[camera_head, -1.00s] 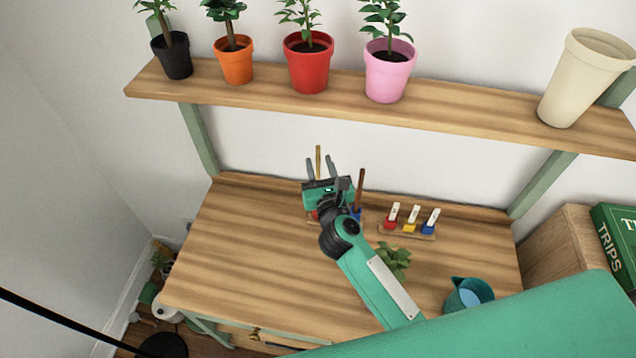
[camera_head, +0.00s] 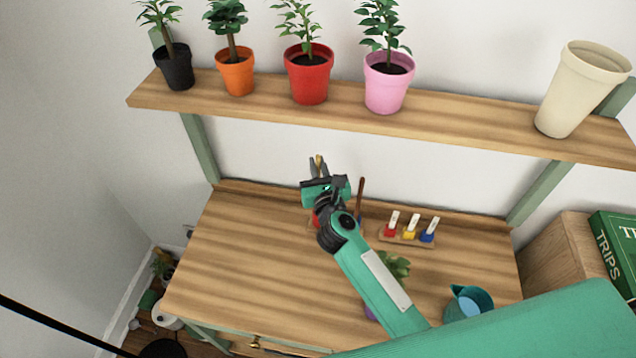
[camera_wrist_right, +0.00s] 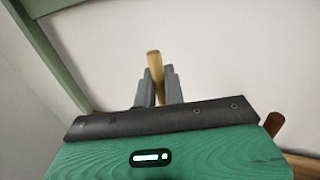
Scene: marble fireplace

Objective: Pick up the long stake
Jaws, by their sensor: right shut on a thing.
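A light wooden stake (camera_head: 319,159), the long stake, stands upright at the back of the wooden table. Its lower part is hidden by my right gripper. My right gripper (camera_head: 318,166) is shut on it near its top; the right wrist view shows the stake (camera_wrist_right: 155,68) between the two grey fingers (camera_wrist_right: 158,88). A darker brown stake (camera_head: 361,188) stands just to the right, apart from the fingers; part of it also shows in the right wrist view (camera_wrist_right: 273,123). My left gripper is not in view.
A shelf (camera_head: 240,106) with several potted plants and a cream pot (camera_head: 580,88) runs above the table. Right of the stakes is a rack (camera_head: 405,238) with coloured tags. A teal jug (camera_head: 470,302) stands at the right front. The table's left side (camera_head: 245,265) is clear.

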